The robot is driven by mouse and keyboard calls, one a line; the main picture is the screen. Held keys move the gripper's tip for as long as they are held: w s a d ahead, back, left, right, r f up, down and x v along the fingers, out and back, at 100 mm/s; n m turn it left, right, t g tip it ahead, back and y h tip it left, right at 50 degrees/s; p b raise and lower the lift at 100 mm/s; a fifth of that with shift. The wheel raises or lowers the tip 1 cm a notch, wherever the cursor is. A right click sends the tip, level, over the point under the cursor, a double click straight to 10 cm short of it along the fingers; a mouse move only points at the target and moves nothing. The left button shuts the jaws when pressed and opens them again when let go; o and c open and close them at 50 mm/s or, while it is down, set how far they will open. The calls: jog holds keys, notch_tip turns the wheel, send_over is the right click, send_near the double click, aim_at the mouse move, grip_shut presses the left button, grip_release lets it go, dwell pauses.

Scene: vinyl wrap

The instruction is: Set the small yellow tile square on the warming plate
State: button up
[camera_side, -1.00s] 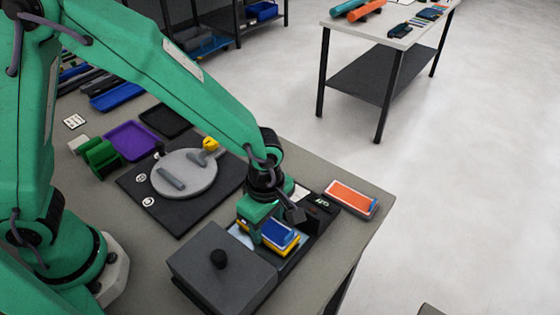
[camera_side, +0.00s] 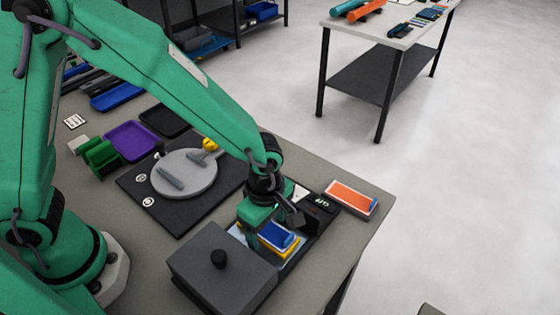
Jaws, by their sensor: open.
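The small yellow tile (camera_side: 281,250) shows as a yellow edge under a blue block (camera_side: 276,234). It lies on the pale blue top of the warming plate (camera_side: 237,232), a dark unit with a small display at its far right end. I cannot tell whether the tile is exactly square to the plate. My gripper (camera_side: 275,222) is open just above and behind the tile, with a green finger at left and a dark one at right. It seems apart from the tile and hides part of the plate.

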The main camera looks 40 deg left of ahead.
jog(key=shift+r, duration=0.1)
notch_tip(320, 180, up, 12)
dwell(0.7)
jog(key=shift+a+r, duration=0.1)
dwell(0.4)
jog(key=s+a+r+m+t, duration=0.2)
jog(key=a+r+m, duration=0.1)
jog(key=a+m, duration=0.3)
jog(key=s+a+r+m+t, duration=0.1)
jog(key=s+a+r+m, duration=0.2)
jog(key=a+m, duration=0.3)
jog(key=s+a+r+m+t, duration=0.2)
jog(key=a+m, duration=0.4)
jog(key=a, duration=0.4)
jog(key=shift+s+a+r+t, duration=0.15)
jog(key=shift+s+r+t, duration=0.15)
jog(key=shift+s+r, duration=0.55)
jog(key=shift+w+r, duration=0.1)
